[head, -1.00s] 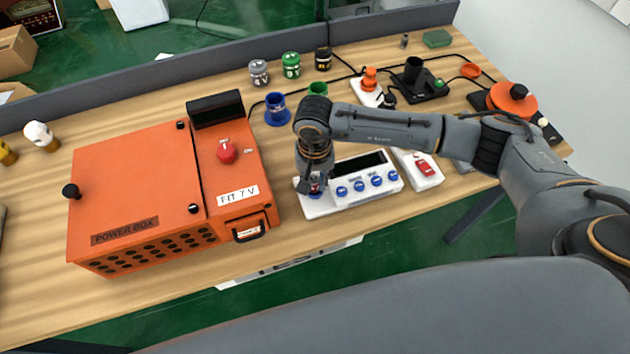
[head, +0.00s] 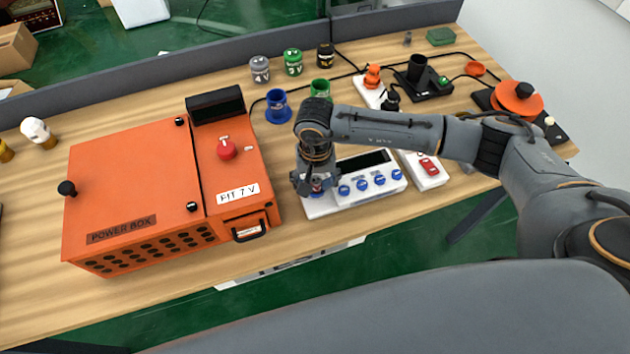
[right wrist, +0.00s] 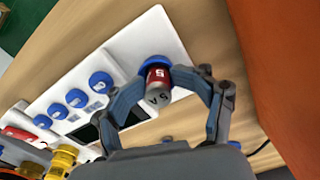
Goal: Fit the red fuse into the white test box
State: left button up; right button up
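The white test box (head: 382,191) lies on the table, with a dark display and a row of blue knobs. The red fuse (right wrist: 157,78) has a grey end marked 5A. In the right wrist view it stands end-on at a blue round socket (right wrist: 152,63) at one end of the box; how deep it sits cannot be told. My right gripper (head: 315,186) is over the box's left end in the head view. Its fingers are spread around the fuse, and it also shows in the right wrist view (right wrist: 162,86). My left gripper is out of view.
The orange power box (head: 130,190) stands close on the left of my right gripper. A white unit with a red switch (head: 429,168) sits right of the test box. Coloured cups, including a blue one (head: 278,107), and cables are behind.

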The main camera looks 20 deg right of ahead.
aim_at(316, 180)
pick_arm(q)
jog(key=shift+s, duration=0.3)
pick_arm(e)
jog(key=shift+s+d+f, duration=0.1)
jog(key=shift+s+d, duration=0.05)
jog(key=shift+s, duration=0.1)
jog(key=shift+r+p, duration=0.4)
jog(key=shift+p, duration=0.15)
jog(key=shift+r+p, duration=0.4)
jog(key=shift+p, duration=0.15)
pick_arm(q)
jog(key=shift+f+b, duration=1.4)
jog(key=shift+b, duration=1.1)
pick_arm(e)
notch_tip(316, 180, up, 12)
jog(key=shift+w, duration=0.2)
